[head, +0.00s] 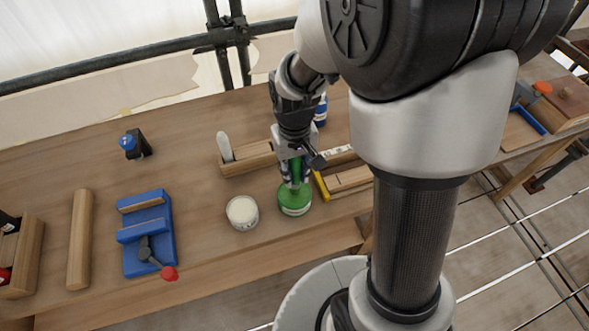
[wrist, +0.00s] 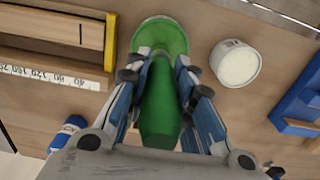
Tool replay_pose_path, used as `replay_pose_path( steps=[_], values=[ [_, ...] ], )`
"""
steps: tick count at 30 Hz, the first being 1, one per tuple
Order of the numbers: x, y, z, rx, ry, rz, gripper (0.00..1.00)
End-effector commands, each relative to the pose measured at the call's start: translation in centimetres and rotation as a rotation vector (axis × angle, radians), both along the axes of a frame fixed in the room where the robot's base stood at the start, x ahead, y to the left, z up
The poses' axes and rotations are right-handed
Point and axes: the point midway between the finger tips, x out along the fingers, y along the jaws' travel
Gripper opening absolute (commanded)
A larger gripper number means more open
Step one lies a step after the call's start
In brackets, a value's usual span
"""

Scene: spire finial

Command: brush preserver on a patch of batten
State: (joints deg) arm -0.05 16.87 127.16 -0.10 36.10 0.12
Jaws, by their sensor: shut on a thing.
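My gripper (head: 293,178) is shut on a green brush handle (wrist: 160,105) at the middle of the bench. The handle's far end meets a round green pot (wrist: 160,32), also in the head view (head: 294,203); any bristles are hidden. I cannot tell whether the brush is inside the pot or just above it. A light wooden batten (wrist: 60,25) with a dark line across it lies left of the pot in the wrist view. In the head view wooden pieces (head: 348,178) lie right of the pot, partly behind my arm.
A white tub (head: 242,212) stands beside the pot. A blue clamp-like fixture (head: 148,252) with a red knob and a round wooden bar (head: 80,240) are at the left. A measuring rule (wrist: 55,73) lies by the batten. Bare bench (head: 190,215) shows left of the tub.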

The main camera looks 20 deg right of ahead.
Motion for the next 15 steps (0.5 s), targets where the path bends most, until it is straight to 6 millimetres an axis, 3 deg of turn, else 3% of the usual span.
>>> replay_pose_path(
  steps=[15],
  values=[
    [0.1, 0.0, 4.7, 0.0, -0.003, 0.0, 0.0]
  ],
)
